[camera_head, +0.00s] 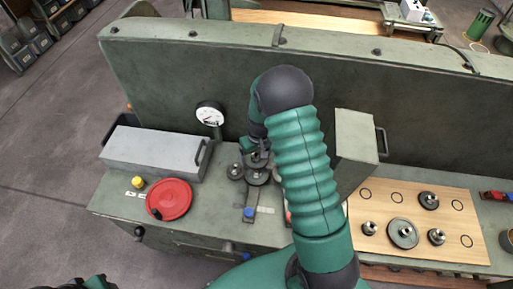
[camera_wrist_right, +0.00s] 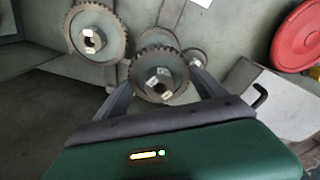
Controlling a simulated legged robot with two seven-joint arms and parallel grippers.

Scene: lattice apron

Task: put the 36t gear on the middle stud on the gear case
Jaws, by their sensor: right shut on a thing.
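My right gripper (camera_wrist_right: 155,92) is shut on a toothed grey gear (camera_wrist_right: 158,78), which I take to be the 36t gear, with a finger on each side of it. In the wrist view, a second gear (camera_wrist_right: 157,38) shows partly behind the held gear. A small gear (camera_wrist_right: 197,56) is to its right and a large gear (camera_wrist_right: 93,32) to its left. The middle stud is not visible. I cannot tell whether the held gear touches anything. My left gripper is not visible.
A wooden board (camera_head: 385,247) with several gears and ringed spots lies right of my arm. A red handwheel (camera_head: 170,199), a grey box with a handle (camera_head: 152,153) and a dial gauge (camera_head: 210,115) stand left. A tall panel (camera_head: 170,75) closes the back.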

